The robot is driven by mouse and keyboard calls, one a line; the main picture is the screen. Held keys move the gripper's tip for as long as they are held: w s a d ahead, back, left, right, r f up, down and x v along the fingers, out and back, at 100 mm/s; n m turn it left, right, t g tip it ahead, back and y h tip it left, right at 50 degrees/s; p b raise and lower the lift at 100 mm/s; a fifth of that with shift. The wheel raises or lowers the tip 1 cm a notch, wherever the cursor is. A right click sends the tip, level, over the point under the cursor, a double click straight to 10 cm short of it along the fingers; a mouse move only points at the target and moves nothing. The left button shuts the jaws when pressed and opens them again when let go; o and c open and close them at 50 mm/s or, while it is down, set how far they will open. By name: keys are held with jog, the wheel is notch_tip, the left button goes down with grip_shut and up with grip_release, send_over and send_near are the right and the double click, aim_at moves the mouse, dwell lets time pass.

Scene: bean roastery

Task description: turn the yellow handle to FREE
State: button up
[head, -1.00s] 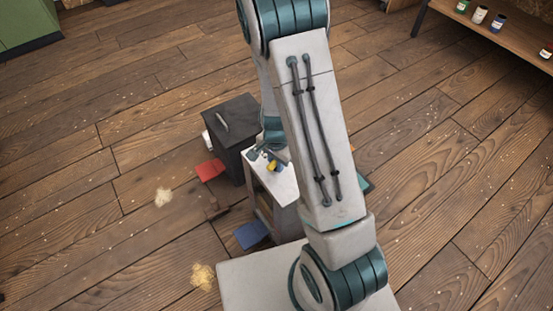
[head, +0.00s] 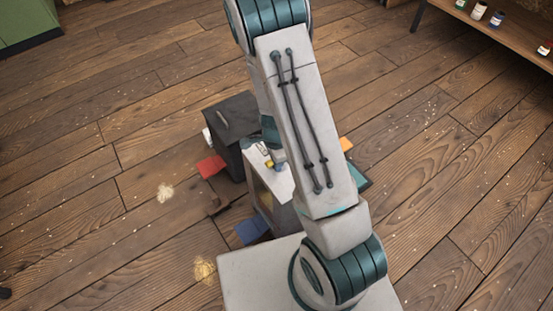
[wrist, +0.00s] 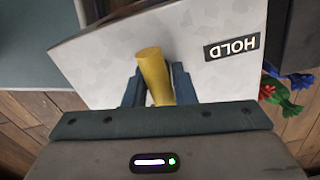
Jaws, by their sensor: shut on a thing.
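The yellow handle (wrist: 153,70) stands between the two blue-grey fingers of my gripper (wrist: 157,87) in the wrist view, and the fingers are shut on it. It sits over a pale mottled panel (wrist: 200,75). A dark label reading HOLD (wrist: 231,48) appears upside down on the panel, right of the handle and apart from it. No FREE label shows; my gripper covers the near part of the panel. In the head view a small bit of the yellow handle (head: 270,164) shows above the pale top of a small cabinet (head: 268,182), partly behind my arm.
A dark box (head: 230,125) stands beside the cabinet. Red (head: 211,166), blue (head: 251,231) and orange (head: 346,143) flat things lie around them. Red and blue knobbly things (wrist: 285,85) show at right in the wrist view. Wooden floor lies open to the left.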

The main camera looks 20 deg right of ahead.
jog(key=shift+w, duration=0.1)
jog(key=o, duration=1)
notch_tip(320, 180, up, 14)
jog(key=p, duration=0.5)
jog(key=shift+f, duration=0.1)
jog(key=shift+s+d+r+n+t+p, duration=0.1)
jog(key=shift+s+r+n+t+p, duration=0.35)
jog(key=shift+s+r+n+p, duration=3.9)
jog(key=shift+s+a+r+n+t+p, duration=0.1)
jog(key=shift+s+r+n+t+p, duration=0.75)
jog(key=shift+r, duration=7.05)
jog(key=shift+s+d+r+n+t+p, duration=0.1)
jog(key=shift+s+r+n+p, duration=2.5)
jog(key=shift+r, duration=3.5)
